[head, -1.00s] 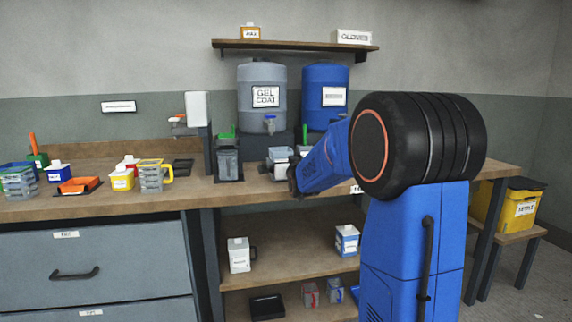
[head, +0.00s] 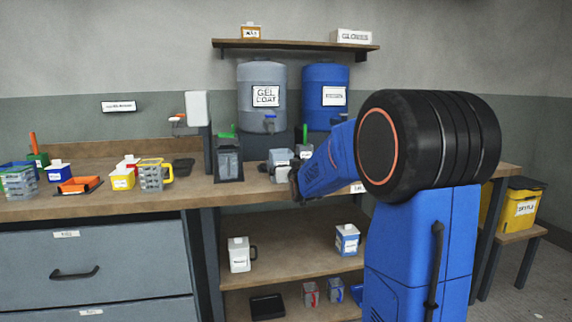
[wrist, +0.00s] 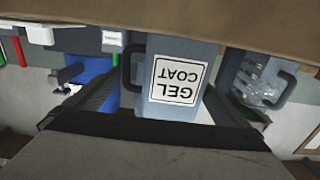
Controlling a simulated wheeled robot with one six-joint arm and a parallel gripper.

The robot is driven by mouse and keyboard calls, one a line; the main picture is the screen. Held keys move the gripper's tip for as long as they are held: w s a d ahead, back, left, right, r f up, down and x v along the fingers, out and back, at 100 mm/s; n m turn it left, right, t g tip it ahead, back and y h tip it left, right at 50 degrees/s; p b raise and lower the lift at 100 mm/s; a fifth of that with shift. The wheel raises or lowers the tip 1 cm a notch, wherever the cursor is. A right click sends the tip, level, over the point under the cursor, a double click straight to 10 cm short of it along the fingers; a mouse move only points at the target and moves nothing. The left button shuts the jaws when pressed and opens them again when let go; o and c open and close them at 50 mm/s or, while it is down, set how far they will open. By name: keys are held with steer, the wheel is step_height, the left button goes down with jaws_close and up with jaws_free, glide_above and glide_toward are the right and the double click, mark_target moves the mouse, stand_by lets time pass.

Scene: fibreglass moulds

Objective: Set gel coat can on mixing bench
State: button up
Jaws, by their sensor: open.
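The gel coat can, grey with a white "GEL COAT" label (wrist: 177,82), shows upside down in the middle of the wrist view, with a dark handle on its left. My gripper (wrist: 160,108) is open, with one dark finger on each side of the can and a gap visible on the left. In the head view, a grey, pale-topped can (head: 281,156), apparently the same one, stands on the mixing bench (head: 225,193) in front of the grey drum. My gripper (head: 294,182) is at its front right there, and my forearm hides part of that area.
A clear dispenser (head: 228,160) stands left of the can. A grey gel coat drum (head: 262,98) and a blue drum (head: 326,96) stand behind. Jugs and small boxes, including a yellow-handled jug (head: 153,175), are at left. Bare bench lies along the front edge.

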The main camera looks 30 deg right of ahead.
steer(key=s+a+f+n+g+y, duration=0.1)
steer(key=s+a+f+g, duration=0.3)
steer(key=s, duration=1.2)
steer(key=s+a+f+n+g+y, duration=0.1)
steer(key=s+a+f+g, duration=0.3)
steer(key=s, duration=1.3)
steer(key=s+a+f+n+g+y, duration=0.1)
steer(key=s+a+f+g+y, duration=0.2)
steer(key=s+a+f, duration=0.8)
steer(key=s+a+g, duration=0.1)
steer(key=s+a, duration=0.1)
steer(key=s, duration=0.4)
steer(key=shift+s+a+g, duration=0.25)
steer(key=shift+a+g, duration=0.05)
steer(key=shift+a, duration=0.1)
